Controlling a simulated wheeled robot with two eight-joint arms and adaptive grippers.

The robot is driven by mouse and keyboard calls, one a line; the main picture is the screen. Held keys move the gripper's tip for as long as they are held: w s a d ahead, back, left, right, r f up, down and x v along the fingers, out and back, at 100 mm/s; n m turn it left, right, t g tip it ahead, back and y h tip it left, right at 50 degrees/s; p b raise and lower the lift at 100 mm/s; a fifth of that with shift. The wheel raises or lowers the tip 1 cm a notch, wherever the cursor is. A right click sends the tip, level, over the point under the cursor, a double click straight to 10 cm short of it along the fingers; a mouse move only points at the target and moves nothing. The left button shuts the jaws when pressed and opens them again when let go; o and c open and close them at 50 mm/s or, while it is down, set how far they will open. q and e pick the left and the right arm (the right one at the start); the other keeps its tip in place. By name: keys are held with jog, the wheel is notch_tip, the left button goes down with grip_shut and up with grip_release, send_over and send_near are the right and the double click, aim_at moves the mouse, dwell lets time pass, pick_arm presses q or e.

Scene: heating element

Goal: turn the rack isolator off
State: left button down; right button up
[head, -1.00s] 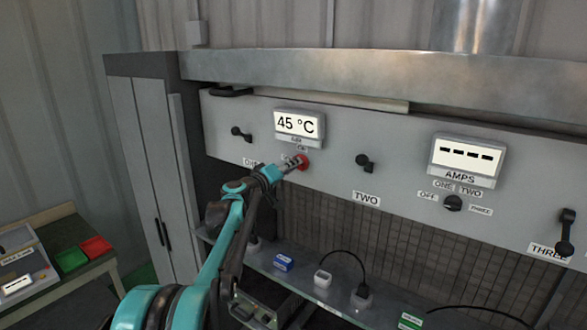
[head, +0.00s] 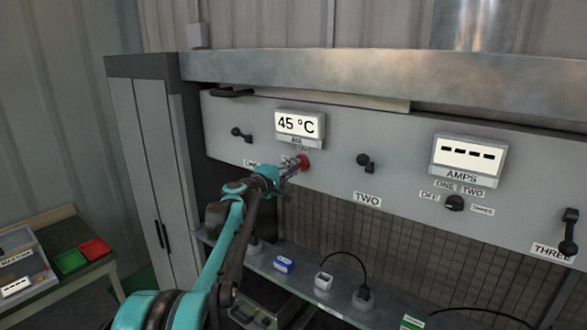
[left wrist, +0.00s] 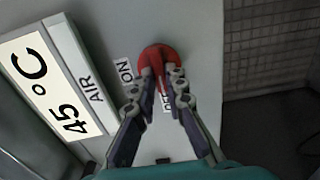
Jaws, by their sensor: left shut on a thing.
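The rack isolator is a red rotary knob (head: 303,162) on the grey panel, just below the 45 °C air display (head: 299,124). The knob also shows in the left wrist view (left wrist: 160,55), with an ON label (left wrist: 126,71) to its left. A second label (left wrist: 166,101), partly hidden, shows between my fingers. My left gripper (head: 296,167) is shut on the knob, its fingers (left wrist: 164,80) on either side of the knob's lower part. The fingers hide part of the knob, so its exact setting is hard to read. My right gripper is out of view.
Black handles (head: 364,162) and an amps display (head: 467,158) with a selector (head: 454,203) are on the panel to the right. A shelf (head: 305,288) with small plugged devices runs below. A bench with green and red trays (head: 95,248) stands at left.

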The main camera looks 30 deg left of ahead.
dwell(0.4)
pick_arm(q)
jog(key=c, duration=1.6)
grip_release()
jog(key=shift+o, duration=0.2)
jog(key=shift+a, duration=0.1)
jog(key=shift+s, duration=0.15)
jog(key=s+a, duration=0.1)
jog(key=s, duration=1)
jog(key=shift+s, duration=0.4)
